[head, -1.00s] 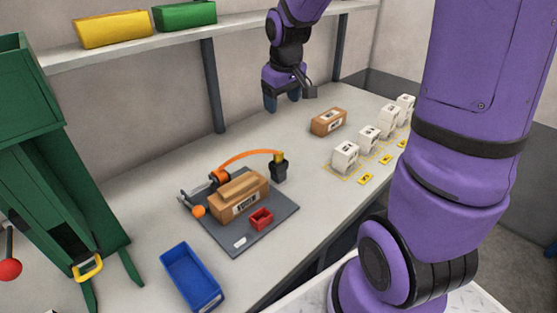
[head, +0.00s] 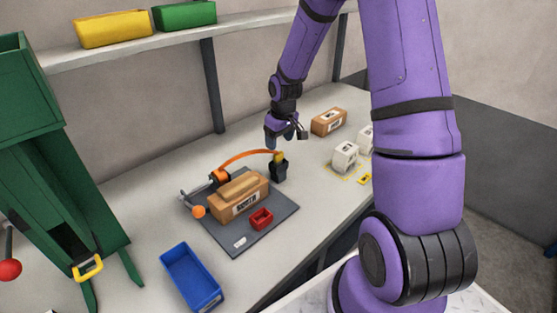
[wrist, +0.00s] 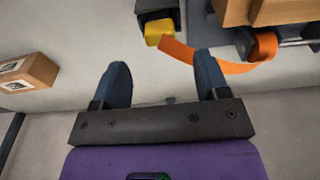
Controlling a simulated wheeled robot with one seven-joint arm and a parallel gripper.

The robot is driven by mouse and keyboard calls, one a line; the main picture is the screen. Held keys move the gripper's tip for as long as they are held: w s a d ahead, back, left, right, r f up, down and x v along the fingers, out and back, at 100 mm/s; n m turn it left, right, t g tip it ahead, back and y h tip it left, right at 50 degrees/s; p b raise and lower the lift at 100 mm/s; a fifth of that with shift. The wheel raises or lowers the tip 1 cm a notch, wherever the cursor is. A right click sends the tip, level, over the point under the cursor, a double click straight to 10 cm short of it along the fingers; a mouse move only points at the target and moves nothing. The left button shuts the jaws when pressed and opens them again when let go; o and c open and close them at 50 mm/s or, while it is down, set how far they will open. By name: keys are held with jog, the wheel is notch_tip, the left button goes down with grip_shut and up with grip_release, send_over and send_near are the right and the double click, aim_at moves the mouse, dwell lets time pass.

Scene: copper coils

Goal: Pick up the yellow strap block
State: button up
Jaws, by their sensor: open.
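The yellow strap block (head: 278,157) sits at the top of a dark holder (head: 279,172), at the end of an orange strap (head: 243,156). In the wrist view the yellow block (wrist: 158,32) lies beyond and between my fingertips, with the orange strap (wrist: 190,53) running off to the right. My gripper (head: 284,138) is open and empty, just above and behind the block in the head view. The two dark blue fingers also show apart in the wrist view (wrist: 161,72). The block's lower part is hidden in the holder.
A blue bin (head: 191,276) is in front. Another cardboard box (head: 328,122) and white boxes (head: 345,156) stand to the right. A shelf (head: 120,48) runs behind.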

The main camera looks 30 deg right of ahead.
aim_at(278, 153)
jog(key=shift+w+f, duration=0.2)
jog(key=shift+f, duration=2.85)
jog(key=shift+a, duration=0.1)
jog(key=c, duration=1)
